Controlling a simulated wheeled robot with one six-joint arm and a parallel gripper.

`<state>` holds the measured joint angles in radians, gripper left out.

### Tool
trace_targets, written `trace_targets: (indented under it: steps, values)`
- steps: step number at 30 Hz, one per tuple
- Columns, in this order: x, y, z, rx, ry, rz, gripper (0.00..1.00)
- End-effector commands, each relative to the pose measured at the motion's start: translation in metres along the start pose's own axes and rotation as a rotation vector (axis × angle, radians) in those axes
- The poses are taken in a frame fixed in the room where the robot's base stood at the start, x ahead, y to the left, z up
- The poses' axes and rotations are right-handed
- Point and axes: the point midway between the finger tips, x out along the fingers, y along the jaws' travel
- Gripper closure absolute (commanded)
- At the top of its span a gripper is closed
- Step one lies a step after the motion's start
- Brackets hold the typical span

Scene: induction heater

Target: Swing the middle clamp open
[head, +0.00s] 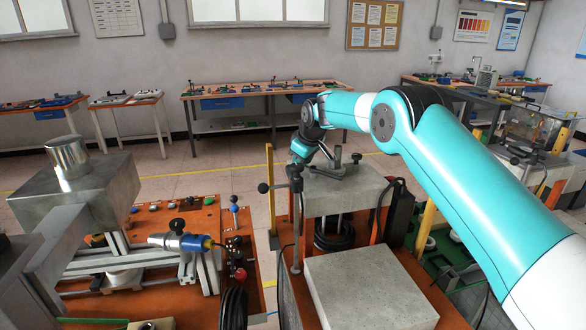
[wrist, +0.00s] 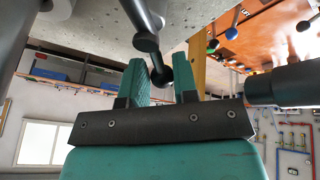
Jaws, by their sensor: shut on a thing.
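The middle clamp (head: 330,171) is a set of dark metal bars with black knobs on top of the grey block in the middle. It also shows in the wrist view as a dark bar (wrist: 146,40). My gripper (head: 299,153) is at its left end, above the block's back left corner. The arm partly hides this area in the head view, so I cannot tell the clamp's exact angle.
A dark post with a black knob (head: 264,187) stands close at the block's left front. A second grey block (head: 368,290) lies in front. A bench with a silver and blue cylinder (head: 180,241) is at left. A black box and cable (head: 400,212) stand right of the block.

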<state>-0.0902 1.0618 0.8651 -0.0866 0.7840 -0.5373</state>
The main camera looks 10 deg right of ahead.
Motion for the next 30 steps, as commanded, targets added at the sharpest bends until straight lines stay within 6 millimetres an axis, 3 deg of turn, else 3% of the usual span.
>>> trace_targets:
  steps: [10,25,26,28,30]
  values:
    - [-0.0007,0.0099,0.0024,0.121,-0.019,0.053,1.00]
    - [-0.0010,0.0107,0.0023,0.137,-0.022,0.060,1.00]
    - [-0.0010,0.0106,0.0023,0.137,-0.022,0.060,0.71]
    - [-0.0009,0.0106,0.0024,0.137,-0.022,0.059,0.54]
    - [-0.0008,0.0109,0.0031,0.138,-0.024,0.059,0.49]
